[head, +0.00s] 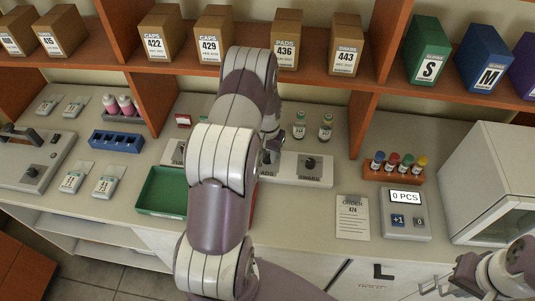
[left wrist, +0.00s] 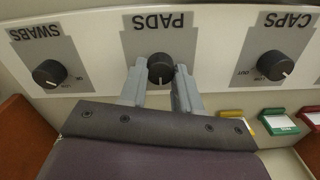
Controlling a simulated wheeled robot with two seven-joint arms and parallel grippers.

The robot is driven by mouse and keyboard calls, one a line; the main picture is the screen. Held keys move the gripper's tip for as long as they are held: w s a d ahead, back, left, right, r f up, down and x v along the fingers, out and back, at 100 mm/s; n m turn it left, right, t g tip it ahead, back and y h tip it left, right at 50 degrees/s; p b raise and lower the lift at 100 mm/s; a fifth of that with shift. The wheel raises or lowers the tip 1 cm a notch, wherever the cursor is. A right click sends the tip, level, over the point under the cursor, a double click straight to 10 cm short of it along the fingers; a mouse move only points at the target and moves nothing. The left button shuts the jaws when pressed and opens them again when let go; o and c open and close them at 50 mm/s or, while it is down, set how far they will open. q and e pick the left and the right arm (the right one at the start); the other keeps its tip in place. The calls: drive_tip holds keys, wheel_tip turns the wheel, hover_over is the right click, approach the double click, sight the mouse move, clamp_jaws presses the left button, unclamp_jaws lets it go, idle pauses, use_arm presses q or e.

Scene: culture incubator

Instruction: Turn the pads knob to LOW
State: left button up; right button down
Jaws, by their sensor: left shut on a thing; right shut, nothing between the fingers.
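The pads knob (left wrist: 160,68) is a round black knob on a grey plate marked PADS, which appears upside down in the left wrist view. My left gripper (left wrist: 160,76) is shut on it, one finger on each side. The knob's white pointer mark faces the bottom of that view. The position words around this knob are hidden or unreadable. In the head view my left arm covers the pads knob, and only part of its label (head: 269,158) shows. My right gripper (head: 432,287) is shut and empty at the lower right, in front of the bench.
The swabs knob (left wrist: 49,73) and caps knob (left wrist: 272,65) flank the pads knob. Two vials (head: 299,126) stand behind the panel. A green tray (head: 160,208) lies left of my arm. An order sheet (head: 352,217) and a counter (head: 407,222) lie to the right.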

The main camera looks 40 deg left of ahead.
idle(0.3)
use_arm(q)
drive_tip(key=o, duration=1.1)
drive_tip(key=shift+c, duration=0.2)
drive_tip(key=shift+s+r, duration=0.1)
drive_tip(key=shift+r, duration=0.1)
drive_tip(key=shift+r, duration=0.35)
wheel_tip(320, 180, up, 12)
drive_tip(key=b, duration=0.3)
